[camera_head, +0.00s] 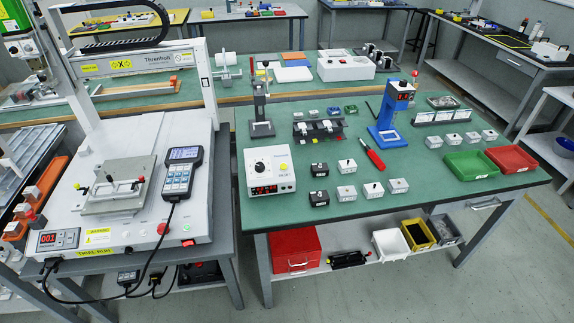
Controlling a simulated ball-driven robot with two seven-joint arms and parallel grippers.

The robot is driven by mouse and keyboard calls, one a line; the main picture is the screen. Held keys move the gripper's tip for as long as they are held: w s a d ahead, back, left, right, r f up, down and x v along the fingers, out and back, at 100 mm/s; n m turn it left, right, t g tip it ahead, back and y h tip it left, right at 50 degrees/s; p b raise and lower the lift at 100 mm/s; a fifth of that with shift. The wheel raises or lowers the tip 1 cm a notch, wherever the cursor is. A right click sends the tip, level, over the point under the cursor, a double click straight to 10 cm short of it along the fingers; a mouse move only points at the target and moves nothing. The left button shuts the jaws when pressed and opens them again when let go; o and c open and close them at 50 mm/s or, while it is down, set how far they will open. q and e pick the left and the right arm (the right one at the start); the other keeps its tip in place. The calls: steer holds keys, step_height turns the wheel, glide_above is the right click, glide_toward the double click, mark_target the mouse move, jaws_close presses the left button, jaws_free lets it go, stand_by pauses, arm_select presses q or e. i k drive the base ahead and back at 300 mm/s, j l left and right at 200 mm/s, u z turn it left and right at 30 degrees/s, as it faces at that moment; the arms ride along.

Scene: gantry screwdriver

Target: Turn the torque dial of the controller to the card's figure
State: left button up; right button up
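The controller (271,182) is a white box on the green table, with a round black dial (259,167) on its upper face. The dial's pointer position and the display's figures are too small to read. I cannot make out a card with a readable figure; a rack of white plates (440,117) stands at the table's right, its marks unreadable. Neither of my grippers is in view.
A gantry machine (130,190) with a handheld pendant (181,165) stands left of the table. Small labelled blocks (346,193) and a red-handled tool (372,158) lie right of the controller. A blue stand (388,130), green tray (468,170) and red tray (512,160) are farther right.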

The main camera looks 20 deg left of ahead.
mark_target(259, 167)
steer(key=i+l, duration=0.75)
steer(key=l, duration=0.3)
steer(key=i+l, duration=0.4)
steer(key=l, duration=0.1)
